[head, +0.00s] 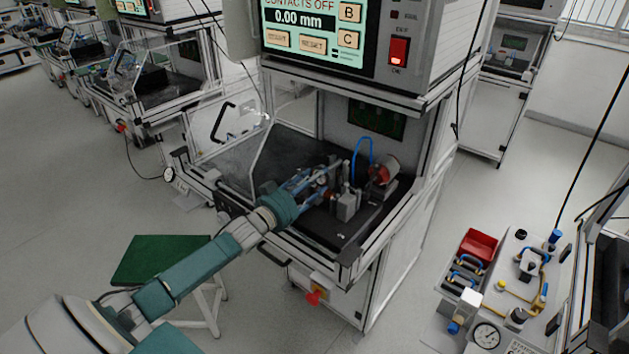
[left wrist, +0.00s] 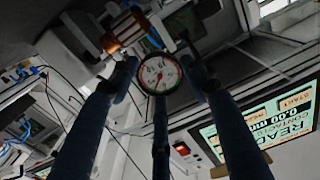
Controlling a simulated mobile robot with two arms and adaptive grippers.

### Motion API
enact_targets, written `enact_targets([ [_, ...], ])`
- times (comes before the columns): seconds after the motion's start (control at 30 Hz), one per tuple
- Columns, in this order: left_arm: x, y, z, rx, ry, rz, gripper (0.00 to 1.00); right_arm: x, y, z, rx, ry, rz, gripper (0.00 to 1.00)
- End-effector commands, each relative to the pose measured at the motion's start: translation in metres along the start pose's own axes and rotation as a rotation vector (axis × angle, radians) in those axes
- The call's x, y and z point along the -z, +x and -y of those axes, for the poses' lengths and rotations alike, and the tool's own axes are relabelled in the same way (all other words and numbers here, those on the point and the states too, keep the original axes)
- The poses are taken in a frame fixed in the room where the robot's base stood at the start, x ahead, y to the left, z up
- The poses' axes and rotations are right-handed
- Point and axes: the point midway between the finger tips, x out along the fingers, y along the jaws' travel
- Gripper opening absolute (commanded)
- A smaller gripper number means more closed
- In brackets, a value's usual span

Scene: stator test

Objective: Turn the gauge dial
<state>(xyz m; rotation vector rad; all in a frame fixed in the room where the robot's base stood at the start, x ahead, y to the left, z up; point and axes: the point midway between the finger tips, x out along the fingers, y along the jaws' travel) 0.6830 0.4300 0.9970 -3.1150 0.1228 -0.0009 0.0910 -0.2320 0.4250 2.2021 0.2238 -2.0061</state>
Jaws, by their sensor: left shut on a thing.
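In the head view the gauge (head: 322,179) is small and partly hidden by my fingers. My left gripper (head: 318,182) reaches into the test cabinet from the left. Its long blue-grey fingers (left wrist: 158,70) are shut on the gauge dial, around its rim. The exact contact is too dark to tell. My right gripper is not in view.
The cabinet screen (head: 305,22) reads 0.00 mm. A side bench (head: 505,265) holds a red bin (head: 479,245). A green-topped stool (head: 155,258) stands beneath my arm.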

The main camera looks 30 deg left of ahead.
Motion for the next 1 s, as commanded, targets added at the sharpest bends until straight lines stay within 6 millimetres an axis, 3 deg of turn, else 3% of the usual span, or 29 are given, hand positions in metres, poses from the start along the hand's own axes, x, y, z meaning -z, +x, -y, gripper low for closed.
enact_targets([
  [1.0, 0.0, 0.0, 0.0, 0.001, 0.641, -0.001, 0.2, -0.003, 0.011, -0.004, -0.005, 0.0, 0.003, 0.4],
])
